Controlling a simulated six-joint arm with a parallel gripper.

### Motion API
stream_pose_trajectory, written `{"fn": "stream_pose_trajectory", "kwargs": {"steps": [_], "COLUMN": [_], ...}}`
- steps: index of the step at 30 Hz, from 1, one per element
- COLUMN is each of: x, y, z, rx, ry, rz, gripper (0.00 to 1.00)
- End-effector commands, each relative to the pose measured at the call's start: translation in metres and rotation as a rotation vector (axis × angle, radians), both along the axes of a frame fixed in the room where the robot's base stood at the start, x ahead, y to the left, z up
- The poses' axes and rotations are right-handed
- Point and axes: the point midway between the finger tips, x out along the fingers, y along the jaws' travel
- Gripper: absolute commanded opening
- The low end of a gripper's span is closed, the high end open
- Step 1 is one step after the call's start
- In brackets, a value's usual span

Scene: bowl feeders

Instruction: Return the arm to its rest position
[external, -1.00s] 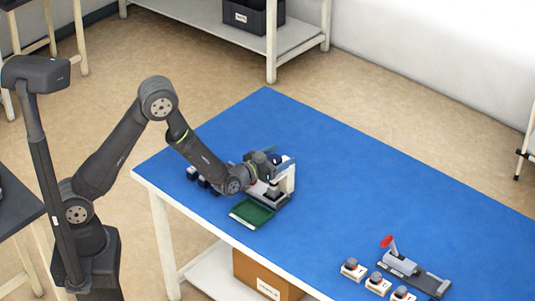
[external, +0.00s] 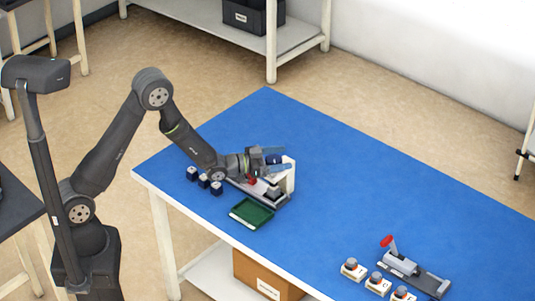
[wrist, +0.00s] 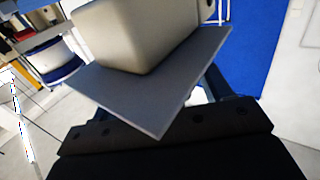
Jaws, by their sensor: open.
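My gripper (external: 283,160) is open in the external view, held level beside the upper part of a small white and grey bench device (external: 289,180). No object shows between its fingers there, though part of the device lies behind or below them. My arm reaches over the blue table from the left, bent at the elbow. In the wrist view, a grey plate (wrist: 150,90) with a pale rounded block (wrist: 140,35) fills the near middle and hides most of the fingers. I cannot tell whether they touch it.
Several dark blocks (external: 204,181) stand left of the device, and a green tray (external: 252,213) lies in front. A red-handled clamp (external: 408,270) and several white-based parts (external: 353,270) stand at lower right. The blue table (external: 370,190) is clear between and beyond.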

Motion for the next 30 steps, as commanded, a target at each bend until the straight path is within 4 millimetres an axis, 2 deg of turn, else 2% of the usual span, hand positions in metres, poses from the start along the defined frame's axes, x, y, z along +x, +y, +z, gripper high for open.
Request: {"fn": "stream_pose_trajectory", "kwargs": {"steps": [12, 30], "x": [-0.0022, -0.0027], "y": [-0.0003, -0.0002], "z": [-0.0002, -0.0002], "rx": [0.000, 0.001], "ry": [-0.001, 0.000], "rz": [-0.127, -0.136], "gripper": [0.71, 0.71]}}
